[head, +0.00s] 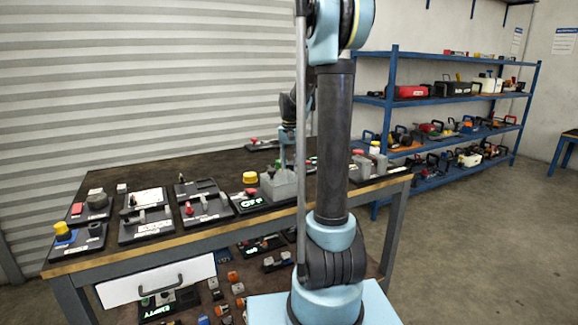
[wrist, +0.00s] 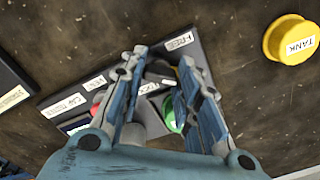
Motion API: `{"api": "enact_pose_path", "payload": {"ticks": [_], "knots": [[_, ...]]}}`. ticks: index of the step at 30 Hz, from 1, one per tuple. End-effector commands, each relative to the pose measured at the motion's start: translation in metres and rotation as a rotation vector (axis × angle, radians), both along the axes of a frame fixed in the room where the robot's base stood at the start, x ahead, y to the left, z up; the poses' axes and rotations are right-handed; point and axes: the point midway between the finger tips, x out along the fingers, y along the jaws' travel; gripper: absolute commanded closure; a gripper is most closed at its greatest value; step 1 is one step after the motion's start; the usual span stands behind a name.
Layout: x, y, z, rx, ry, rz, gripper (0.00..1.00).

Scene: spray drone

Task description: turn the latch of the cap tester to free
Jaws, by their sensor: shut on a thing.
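The cap tester (wrist: 70,110) shows in the wrist view as a dark plate with white labels, one reading FREE at its upper end. Its dark latch (wrist: 160,70) lies between my fingertips near that label. My gripper (wrist: 163,62) is shut on the latch, with a finger on either side. A green part (wrist: 172,114) and a red part (wrist: 97,106) of the tester show beside the fingers. The fingers hide much of the plate. In the head view my gripper (head: 284,155) is low over the workbench, partly behind my arm; I cannot clearly make out the tester there.
A yellow cap labelled TANK (wrist: 292,40) lies beside the tester in the wrist view. The workbench (head: 150,178) holds several other dark plates with knobs and levers. A grey block (head: 280,187) stands near my gripper. A blue shelf rack (head: 450,101) stands at the right.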

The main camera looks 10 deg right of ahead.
Motion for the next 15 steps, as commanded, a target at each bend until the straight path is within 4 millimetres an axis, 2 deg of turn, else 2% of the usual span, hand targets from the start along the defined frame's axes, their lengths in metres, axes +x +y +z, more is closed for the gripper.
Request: {"api": "enact_pose_path", "payload": {"ticks": [15], "knots": [[0.0023, -0.0004, 0.0008, -0.001, -0.004, 0.46, 0.94]]}}
